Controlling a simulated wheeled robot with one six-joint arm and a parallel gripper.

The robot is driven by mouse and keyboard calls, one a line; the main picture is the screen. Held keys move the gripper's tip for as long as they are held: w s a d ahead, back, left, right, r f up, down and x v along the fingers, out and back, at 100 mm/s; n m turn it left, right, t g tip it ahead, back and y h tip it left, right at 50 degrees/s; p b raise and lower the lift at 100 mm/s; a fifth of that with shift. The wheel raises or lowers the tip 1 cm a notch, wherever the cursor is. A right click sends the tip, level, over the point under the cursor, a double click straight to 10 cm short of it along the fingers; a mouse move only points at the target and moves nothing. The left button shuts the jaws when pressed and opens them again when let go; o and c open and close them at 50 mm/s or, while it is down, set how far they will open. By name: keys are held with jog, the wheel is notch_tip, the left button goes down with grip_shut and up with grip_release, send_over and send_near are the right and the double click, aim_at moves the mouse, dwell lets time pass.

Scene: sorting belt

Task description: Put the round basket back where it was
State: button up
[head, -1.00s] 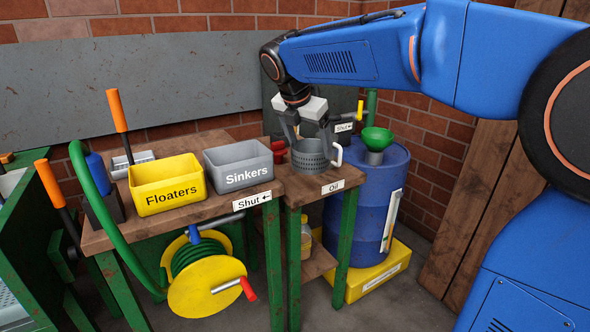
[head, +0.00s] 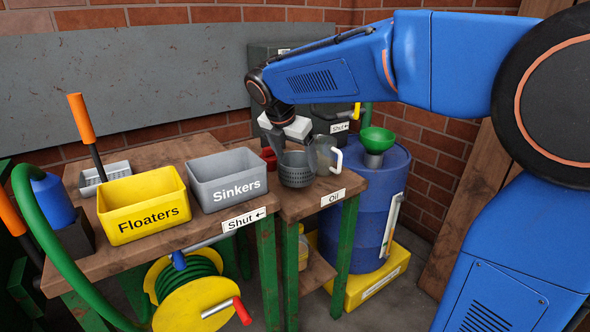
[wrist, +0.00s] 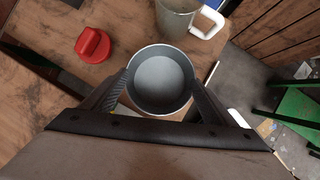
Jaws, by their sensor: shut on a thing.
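The round basket (head: 296,170) is a grey cup-like vessel with small holes in its wall. It is upright at the small side table marked "Oil". My gripper (head: 294,150) is above it with its fingers shut on its sides. In the wrist view the basket (wrist: 160,78) sits between both fingertips (wrist: 162,98), and its inside looks empty. I cannot tell whether its base touches the wood. A clear jug with a white handle (head: 337,160) stands close on its right; it also shows at the top of the wrist view (wrist: 176,20).
A red object (head: 268,158) lies left of the basket. The grey "Sinkers" bin (head: 227,183) and yellow "Floaters" bin (head: 145,210) stand on the larger table. A blue drum (head: 378,200) with a green funnel (head: 377,139) stands to the right.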

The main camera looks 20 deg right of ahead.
jog(key=shift+f, duration=1.8)
jog(key=shift+f, duration=0.1)
jog(key=o, duration=1.4)
jog(key=v, duration=1.2)
jog(key=s+d+f+m+y, duration=0.1)
jog(key=s+d+f+m, duration=0.2)
jog(key=s+f+m, duration=0.3)
jog(key=s+d+f+m+y, duration=0.1)
jog(key=s+d+f+m, duration=0.3)
jog(key=s+m, duration=0.7)
jog(key=s+d+f+m+t+y, duration=0.1)
jog(key=s+d+f+m, duration=0.3)
jog(key=s+f+m, duration=0.4)
jog(key=shift+s+d+f+m+y, duration=0.15)
jog(key=shift+s+m, duration=0.1)
jog(key=shift+s, duration=0.7)
jog(key=shift+s+d+m+y, duration=0.15)
jog(key=shift+s+m, duration=0.1)
jog(key=shift+s, duration=0.75)
jog(key=shift+a, duration=0.1)
